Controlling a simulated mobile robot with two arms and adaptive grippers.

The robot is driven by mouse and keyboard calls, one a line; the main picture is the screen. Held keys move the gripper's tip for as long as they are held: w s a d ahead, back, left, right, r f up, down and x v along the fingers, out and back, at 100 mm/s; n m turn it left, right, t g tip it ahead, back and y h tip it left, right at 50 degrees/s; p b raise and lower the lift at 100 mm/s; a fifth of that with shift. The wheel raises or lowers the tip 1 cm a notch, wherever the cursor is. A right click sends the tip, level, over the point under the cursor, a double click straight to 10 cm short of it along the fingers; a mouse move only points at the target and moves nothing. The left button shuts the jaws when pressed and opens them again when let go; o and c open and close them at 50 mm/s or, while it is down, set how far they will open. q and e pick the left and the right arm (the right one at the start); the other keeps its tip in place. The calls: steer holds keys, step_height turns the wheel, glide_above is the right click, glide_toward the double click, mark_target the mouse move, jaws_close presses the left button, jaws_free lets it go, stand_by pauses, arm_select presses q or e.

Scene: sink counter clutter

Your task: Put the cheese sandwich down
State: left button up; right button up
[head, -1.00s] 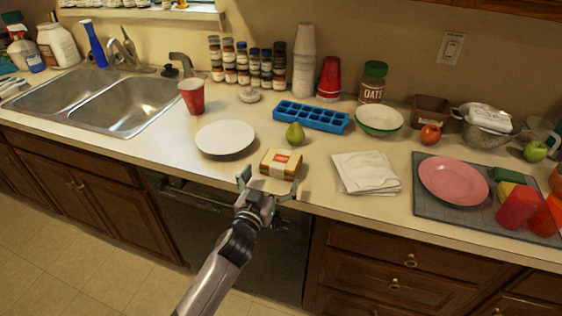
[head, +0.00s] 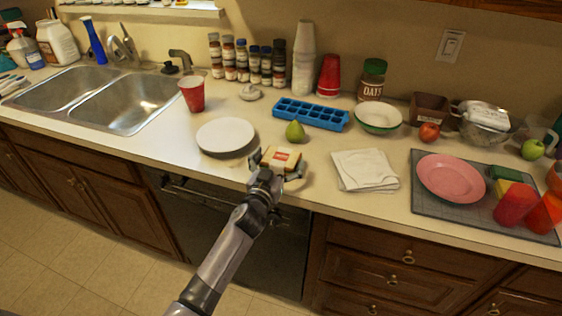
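The cheese sandwich (head: 282,158), a boxy yellow-tan block with a red and white label, is at the counter's front edge, right of the white plate (head: 226,135) and in front of a green pear (head: 295,131). My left gripper (head: 278,168) reaches in from the front with its fingers spread on either side of the sandwich. The fingers look open, with a small gap at the left one. The gripper hides the sandwich's lower front. My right gripper is out of view.
White folded napkins (head: 365,171) lie to the right, then a grey mat (head: 430,203) with a pink plate (head: 452,178) and cups. A blue ice tray (head: 311,114) lies behind the pear. A red cup (head: 192,94) stands near the sink (head: 125,101).

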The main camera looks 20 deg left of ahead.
mark_target(280, 160)
arm_select(q)
steer(key=c, duration=1)
steer(key=shift+o, duration=0.2)
step_height(280, 160, up, 20)
steer(key=p, duration=0.1)
steer(key=s+f, duration=0.4)
steer(key=s, duration=0.6)
steer(key=s+f, duration=0.5)
steer(key=s, duration=0.5)
steer(key=s+f, duration=0.4)
steer(key=s, duration=0.6)
steer(key=shift+d+f+y, duration=0.25)
steer(key=shift+d+y, duration=0.05)
steer(key=shift+d, duration=0.1)
